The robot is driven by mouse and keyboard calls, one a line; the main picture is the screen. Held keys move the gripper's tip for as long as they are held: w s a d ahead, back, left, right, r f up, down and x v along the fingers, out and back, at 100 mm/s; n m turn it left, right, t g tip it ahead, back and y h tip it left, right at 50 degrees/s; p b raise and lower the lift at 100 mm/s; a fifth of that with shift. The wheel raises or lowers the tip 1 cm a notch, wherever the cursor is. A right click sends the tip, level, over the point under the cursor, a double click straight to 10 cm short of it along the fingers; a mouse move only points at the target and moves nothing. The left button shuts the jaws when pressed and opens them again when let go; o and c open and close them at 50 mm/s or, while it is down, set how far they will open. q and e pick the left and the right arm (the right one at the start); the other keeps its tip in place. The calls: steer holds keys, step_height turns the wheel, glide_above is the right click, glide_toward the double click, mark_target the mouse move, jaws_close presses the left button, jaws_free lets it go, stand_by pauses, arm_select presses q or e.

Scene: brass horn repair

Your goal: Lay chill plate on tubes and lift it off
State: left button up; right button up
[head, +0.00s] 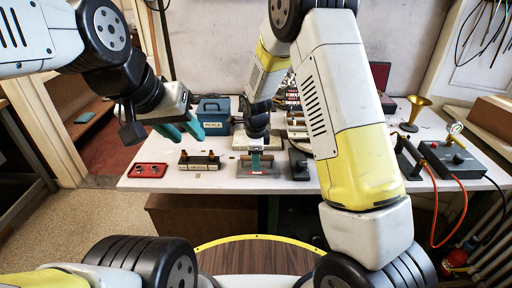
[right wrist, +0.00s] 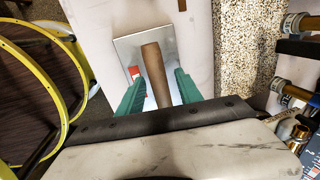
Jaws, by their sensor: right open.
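The chill plate (right wrist: 126,46) is a flat silver plate with a brown wooden handle (right wrist: 151,62) and a red mark; it appears to lie on the white table. In the head view the plate (head: 244,172) is partly hidden under my right gripper (head: 256,160). My right gripper (right wrist: 152,98) is open, its green fingers on either side of the handle, with gaps visible. Brass tubes (right wrist: 297,25) with pale bands show at the right of the wrist view, apart from the plate. My left gripper (head: 190,132) is open and empty above the table's left part.
A red tray (head: 148,170), a black block with brass knobs (head: 199,162) and a blue PICKLE box (head: 213,108) stand on the left. A speckled board (right wrist: 240,50) lies beside the plate. A control box with hoses (head: 450,159) and a brass horn bell (head: 416,110) are on the right.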

mark_target(256, 172)
steer(key=s+d+r+n+y, duration=0.1)
steer(key=s+d+r+n, duration=0.15)
steer(key=r, duration=0.65)
steer(key=s+d+r+n, duration=0.1)
steer(key=s+d+r, duration=0.15)
steer(key=r, duration=0.65)
steer(key=s+d+r+n+t, duration=0.1)
steer(key=s+d+r+n, duration=0.2)
steer(key=s+n, duration=0.2)
steer(key=s+d+r+n+t, duration=0.1)
steer(key=s+d+r+n, duration=0.2)
steer(key=s, duration=0.6)
steer(key=s+d+r+n+t+y, duration=0.1)
steer(key=s+d+r+n+t, duration=0.1)
steer(key=s+n, duration=0.5)
steer(key=shift+s+d+r, duration=0.3)
steer(key=shift+d+r, duration=0.55)
